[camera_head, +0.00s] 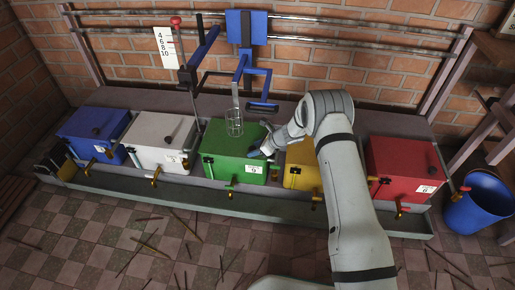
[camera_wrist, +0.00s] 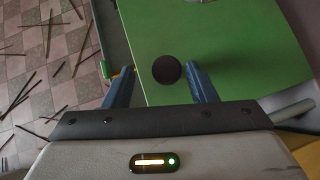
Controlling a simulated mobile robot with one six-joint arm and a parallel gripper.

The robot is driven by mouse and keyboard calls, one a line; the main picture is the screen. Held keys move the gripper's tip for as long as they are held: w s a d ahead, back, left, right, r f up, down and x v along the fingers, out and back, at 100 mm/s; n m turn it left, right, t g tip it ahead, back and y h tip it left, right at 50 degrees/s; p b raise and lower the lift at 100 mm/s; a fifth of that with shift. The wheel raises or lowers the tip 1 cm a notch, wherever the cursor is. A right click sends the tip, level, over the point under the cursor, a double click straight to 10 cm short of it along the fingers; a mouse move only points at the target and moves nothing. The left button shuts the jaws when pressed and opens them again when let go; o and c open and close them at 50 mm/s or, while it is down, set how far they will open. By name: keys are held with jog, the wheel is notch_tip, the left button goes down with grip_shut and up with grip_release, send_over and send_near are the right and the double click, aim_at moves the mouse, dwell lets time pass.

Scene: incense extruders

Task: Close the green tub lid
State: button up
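The green tub (camera_head: 232,171) stands in the middle of a row of coloured tubs, with a white label on its front. Its green lid (camera_head: 225,137) looks flat over the top; I cannot tell whether it is fully seated. My gripper (camera_head: 260,151) is at the lid's right side. In the wrist view, the green lid (camera_wrist: 215,35) fills the upper middle, with a round black knob (camera_wrist: 166,69). The blue fingers of my gripper (camera_wrist: 160,87) are spread apart, one on each side of the knob. I cannot tell whether they touch the lid.
A white tub (camera_head: 148,157) stands left of the green one and a yellow tub (camera_head: 299,178) right of it, partly behind my arm. A wire basket (camera_head: 234,123) hangs from a blue-handled rail mechanism over the green tub's back. A blue bucket (camera_head: 478,211) stands far right.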

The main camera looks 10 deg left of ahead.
jog(key=shift+w+d+r, duration=0.1)
jog(key=shift+d+r, duration=0.1)
jog(key=p+v, duration=0.2)
jog(key=v, duration=0.2)
jog(key=shift+d+r, duration=0.1)
jog(key=shift+r, duration=0.25)
jog(key=s+d+p, duration=0.2)
jog(key=d, duration=1)
jog(key=shift+s+f, duration=0.2)
jog(key=shift+s, duration=0.05)
jog(key=shift+a, duration=0.1)
